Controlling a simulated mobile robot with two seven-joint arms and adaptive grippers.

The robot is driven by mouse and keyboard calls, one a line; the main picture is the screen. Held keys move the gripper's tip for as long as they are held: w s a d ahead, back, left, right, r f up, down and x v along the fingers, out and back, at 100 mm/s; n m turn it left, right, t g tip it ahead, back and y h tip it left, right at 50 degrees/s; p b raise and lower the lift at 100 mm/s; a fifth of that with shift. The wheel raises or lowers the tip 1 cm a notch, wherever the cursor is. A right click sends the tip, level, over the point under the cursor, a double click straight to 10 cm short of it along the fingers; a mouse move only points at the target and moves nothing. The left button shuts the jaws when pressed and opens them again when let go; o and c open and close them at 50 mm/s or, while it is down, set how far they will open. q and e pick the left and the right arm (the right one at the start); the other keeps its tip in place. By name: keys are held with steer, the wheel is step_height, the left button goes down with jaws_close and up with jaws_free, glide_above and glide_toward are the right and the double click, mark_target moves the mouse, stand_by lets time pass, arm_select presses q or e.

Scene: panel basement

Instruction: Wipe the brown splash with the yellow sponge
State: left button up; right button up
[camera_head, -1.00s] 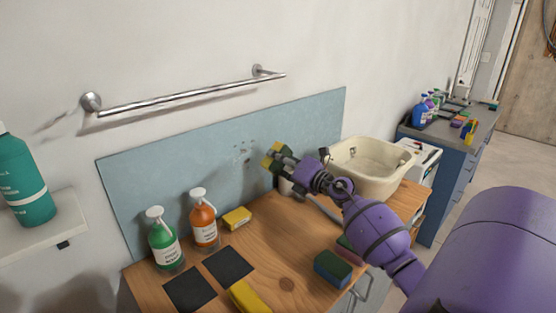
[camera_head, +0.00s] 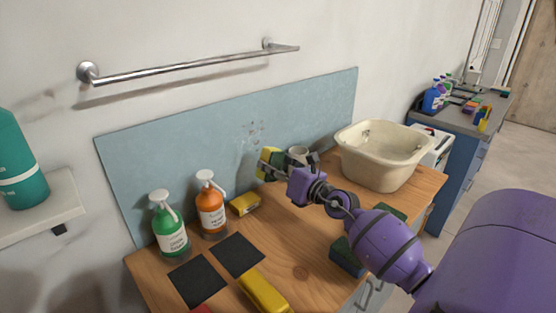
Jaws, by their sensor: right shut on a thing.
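The brown splash (camera_head: 253,132) is a cluster of small brownish spots on the blue-grey wall panel (camera_head: 170,160). My right gripper (camera_head: 272,163) is shut on a yellow sponge (camera_head: 264,163) with a dark green side. The sponge is upright in front of the panel, below and slightly right of the splash. I cannot tell whether it touches the panel. The fingers partly cover it. My left gripper is not in view.
A green bottle (camera_head: 169,232) and an orange bottle (camera_head: 211,212) stand left on the wooden counter (camera_head: 285,240), near another yellow sponge (camera_head: 244,204). A cream basin (camera_head: 378,160) is at the right. A metal rail (camera_head: 190,66) crosses above.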

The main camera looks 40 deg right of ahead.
mark_target(261, 157)
steer(key=r+n, duration=0.1)
steer(key=a+r, duration=0.1)
steer(key=shift+a+r+n, duration=0.3)
steer(key=shift+n, duration=0.1)
steer(key=shift+w+n, duration=0.15)
steer(key=shift+n, duration=0.45)
steer(key=shift+w+f, duration=0.1)
steer(key=shift+w, duration=0.5)
steer(key=w+b, duration=0.1)
steer(key=w, duration=0.2)
steer(key=shift+w+a+b, duration=0.1)
steer(key=shift+w+b, duration=0.1)
steer(key=shift+b, duration=0.1)
steer(key=shift+w, duration=0.6)
steer(key=shift+w+a, duration=0.1)
steer(key=shift+w, duration=0.1)
steer(key=shift+w, duration=0.75)
